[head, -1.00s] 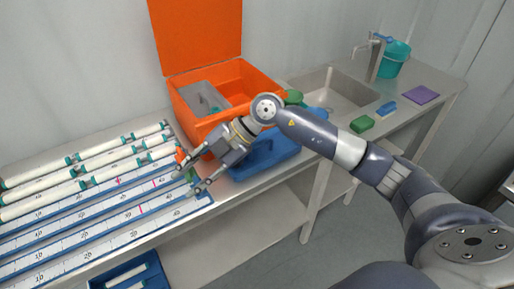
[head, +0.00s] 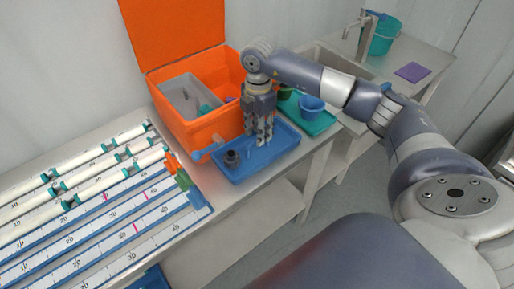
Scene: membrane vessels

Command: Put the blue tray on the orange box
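The blue tray (head: 267,158) lies on the bench right in front of the orange box. A small dark round object (head: 231,158) sits in its left part. The orange box (head: 212,125) stands against the wall with its lid raised; a grey insert (head: 178,98) and small items are inside. My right gripper (head: 259,142) points down over the middle of the blue tray, close to its floor. Whether its fingers are apart or closed, or touch anything, I cannot tell. My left gripper is not in view.
A teal tray (head: 322,127) with a blue cup (head: 311,104) is right of the blue tray. A blue-handled item (head: 207,150) is at its left edge. Measuring boards and white tubes (head: 90,185) fill the left bench. A teal bucket (head: 384,36) stands by the tap.

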